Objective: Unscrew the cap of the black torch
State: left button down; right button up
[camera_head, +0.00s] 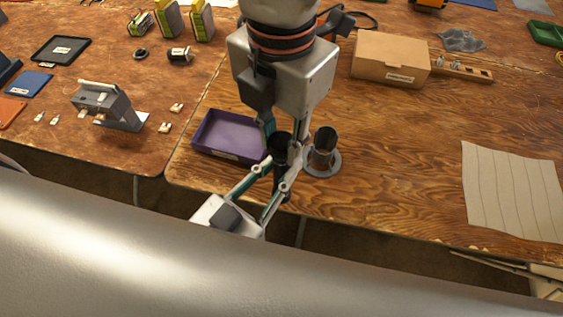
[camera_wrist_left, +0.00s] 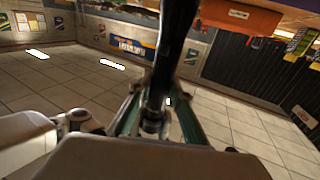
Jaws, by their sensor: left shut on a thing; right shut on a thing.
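The black torch (camera_head: 281,187) is held upright near the front edge of the wooden table, beside the purple tray. My right gripper (camera_head: 284,148) reaches down from above and is shut on the torch's upper part. My left gripper (camera_head: 276,174) comes from the lower left and is shut on the torch lower down. In the left wrist view the torch (camera_wrist_left: 172,50) runs as a dark tube between the left fingers (camera_wrist_left: 154,118). The fingers hide much of the torch, and I cannot tell the cap from the body or see a gap between them.
A purple tray (camera_head: 205,149) lies left of the torch. A grey cylindrical holder on a round base (camera_head: 324,167) stands close on the right. A cardboard box (camera_head: 390,60) is at the back. A ridged pale sheet (camera_head: 510,195) lies at the right. The table between is clear.

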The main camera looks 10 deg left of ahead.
jog(key=n, duration=0.4)
jog(key=shift+n, duration=0.8)
jog(key=n, duration=0.2)
jog(key=shift+n, duration=0.3)
jog(key=n, duration=0.3)
jog(key=n, duration=0.4)
jog(key=shift+n, duration=0.9)
